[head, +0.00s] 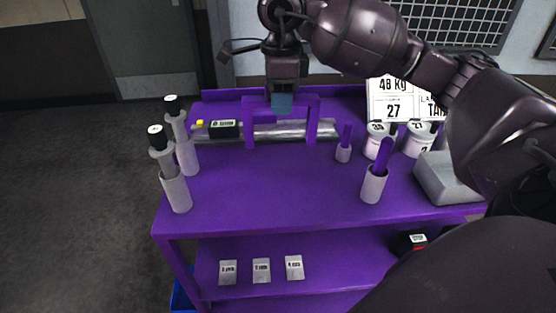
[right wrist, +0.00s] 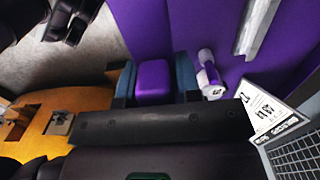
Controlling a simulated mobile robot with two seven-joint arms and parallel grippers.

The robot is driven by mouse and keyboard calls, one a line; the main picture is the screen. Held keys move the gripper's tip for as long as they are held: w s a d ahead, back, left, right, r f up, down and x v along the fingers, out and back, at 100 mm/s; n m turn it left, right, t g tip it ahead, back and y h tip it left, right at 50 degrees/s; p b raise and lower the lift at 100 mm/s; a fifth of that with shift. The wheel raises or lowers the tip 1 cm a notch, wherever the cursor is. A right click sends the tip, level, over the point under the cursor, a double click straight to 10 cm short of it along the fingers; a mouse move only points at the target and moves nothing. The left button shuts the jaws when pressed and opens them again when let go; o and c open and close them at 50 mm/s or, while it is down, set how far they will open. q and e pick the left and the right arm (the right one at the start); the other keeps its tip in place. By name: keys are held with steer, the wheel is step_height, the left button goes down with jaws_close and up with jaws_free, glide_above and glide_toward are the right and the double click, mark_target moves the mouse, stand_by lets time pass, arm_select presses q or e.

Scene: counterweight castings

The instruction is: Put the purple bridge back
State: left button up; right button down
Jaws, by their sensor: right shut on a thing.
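The purple bridge (head: 260,104) is an upright arch with two legs and a top beam, at the back middle of the purple table (head: 270,190) in the head view. My right gripper (head: 282,102) comes down from above and is shut on the middle of its top beam. In the right wrist view, a purple block, part of the bridge (right wrist: 153,80), sits between the teal fingers. A silver bar (head: 290,131) lies lengthwise by the bridge's legs. I cannot tell whether the legs touch the table. My left gripper is not in view.
Two grey posts with black tops (head: 174,180) stand at the left. Two grey cups with purple pegs (head: 373,187) stand right, near white labelled pots (head: 418,142) and a grey block (head: 445,180). A black box (head: 224,129) is by the bar. The table's middle is clear.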

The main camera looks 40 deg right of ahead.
step_height(320, 180, down, 14)
steer(key=b, duration=0.1)
steer(key=shift+w+f, duration=0.15)
steer(key=shift+f, duration=0.05)
stand_by(0.4)
steer(key=c, duration=0.8)
jaws_free()
steer(key=shift+f, duration=0.1)
step_height(320, 180, up, 12)
steer(key=shift+p, duration=0.4)
